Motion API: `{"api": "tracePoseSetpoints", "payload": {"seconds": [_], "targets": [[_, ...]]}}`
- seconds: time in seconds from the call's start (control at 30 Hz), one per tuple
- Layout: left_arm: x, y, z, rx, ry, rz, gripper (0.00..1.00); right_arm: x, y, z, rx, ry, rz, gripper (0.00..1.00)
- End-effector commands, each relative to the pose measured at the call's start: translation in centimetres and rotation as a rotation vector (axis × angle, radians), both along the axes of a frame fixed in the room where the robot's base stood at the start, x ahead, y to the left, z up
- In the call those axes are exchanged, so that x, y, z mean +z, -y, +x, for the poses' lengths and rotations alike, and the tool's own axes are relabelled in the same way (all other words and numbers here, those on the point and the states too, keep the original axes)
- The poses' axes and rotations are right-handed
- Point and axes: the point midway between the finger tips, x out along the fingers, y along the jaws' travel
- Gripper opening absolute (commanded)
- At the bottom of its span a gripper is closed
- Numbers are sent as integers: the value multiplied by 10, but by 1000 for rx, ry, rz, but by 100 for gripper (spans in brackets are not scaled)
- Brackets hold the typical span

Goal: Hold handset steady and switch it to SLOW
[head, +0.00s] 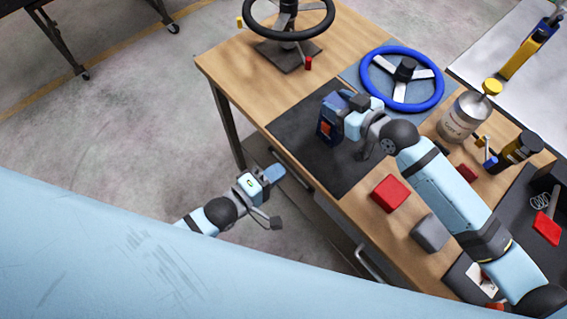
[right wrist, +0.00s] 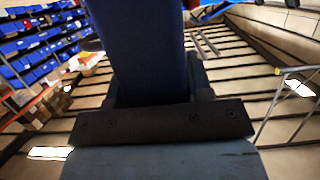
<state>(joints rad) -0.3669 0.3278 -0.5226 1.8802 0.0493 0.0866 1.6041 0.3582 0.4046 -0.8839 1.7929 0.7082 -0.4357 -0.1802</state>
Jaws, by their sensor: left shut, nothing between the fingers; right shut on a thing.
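The handset (head: 326,128) is a dark blue block with an orange-red patch on its face. It is near the left edge of the table, over the dark mat. My right gripper (head: 343,108) is shut on it. In the right wrist view the blue handset (right wrist: 140,50) stands up between the dark fingers and fills the middle. My left gripper (head: 274,175) is shut and empty. It is low and to the left, beside the table edge, apart from the handset. The switch and any SLOW marking cannot be made out.
The wooden table (head: 235,62) holds a dark mat (head: 300,125), a blue steering wheel (head: 437,90), a black steering wheel (head: 247,22) on a stand, a can (head: 462,118), a red block (head: 390,193) and a grey block (head: 429,232). Open floor lies left of the table.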

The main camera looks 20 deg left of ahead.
Motion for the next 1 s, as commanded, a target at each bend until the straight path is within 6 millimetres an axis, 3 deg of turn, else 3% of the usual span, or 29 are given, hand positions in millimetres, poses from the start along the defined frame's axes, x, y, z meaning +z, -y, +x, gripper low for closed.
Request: {"api": "tracePoseSetpoints", "payload": {"seconds": [0.3, 0.33, 0.47, 0.77, 1.0], "targets": [[0, 0, 0, 0, 0, 0, 0, 0, 0, 1, -1, 1, -1, 15], [0, 0, 0, 0, 0, 0, 0, 0, 0, 1, -1, 1, -1, 49], [0, 0, 0, 0, 0, 0, 0, 0, 0, 1, -1, 1, -1, 76], [0, 0, 0, 0, 0, 0, 0, 0, 2, -1, -1, 1, -1, 76], [0, 0, 0, 0, 0, 0, 0, 9, 30, -19, 0, 0, -4, 76]]}}
